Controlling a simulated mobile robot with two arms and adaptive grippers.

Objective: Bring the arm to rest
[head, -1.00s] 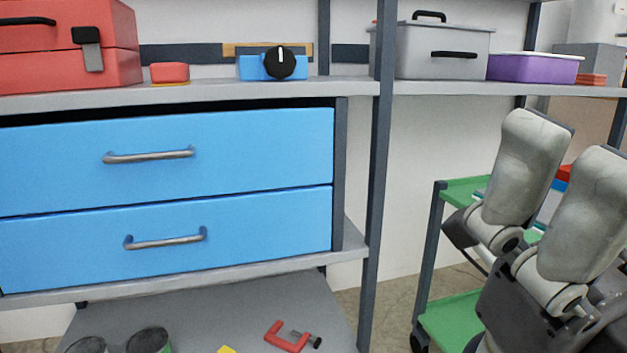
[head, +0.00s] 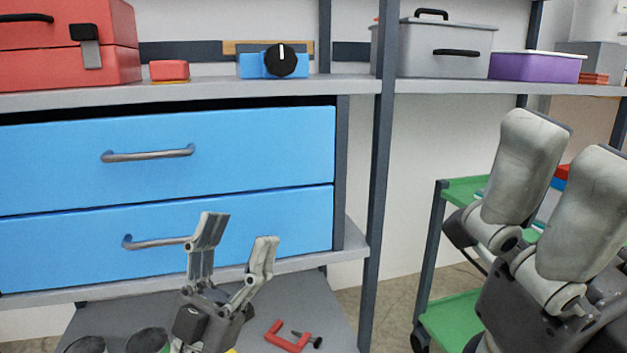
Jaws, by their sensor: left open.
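My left gripper (head: 241,228) rises from the bottom of the head view, in front of the lower blue drawer (head: 70,240). Its two fingers point up and stand apart, with nothing between them. One finger overlaps the right end of the lower drawer's handle in the picture; I cannot tell whether they touch. My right gripper (head: 572,140) is large and close at the right edge, with its fingers up and apart and nothing held between them.
Two closed blue drawers sit under a shelf holding a red toolbox (head: 65,50), a blue box with a black dial (head: 281,60), a grey case (head: 432,50) and a purple bin (head: 535,68). A red clamp (head: 287,338) lies below. A green cart (head: 455,310) stands behind my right gripper.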

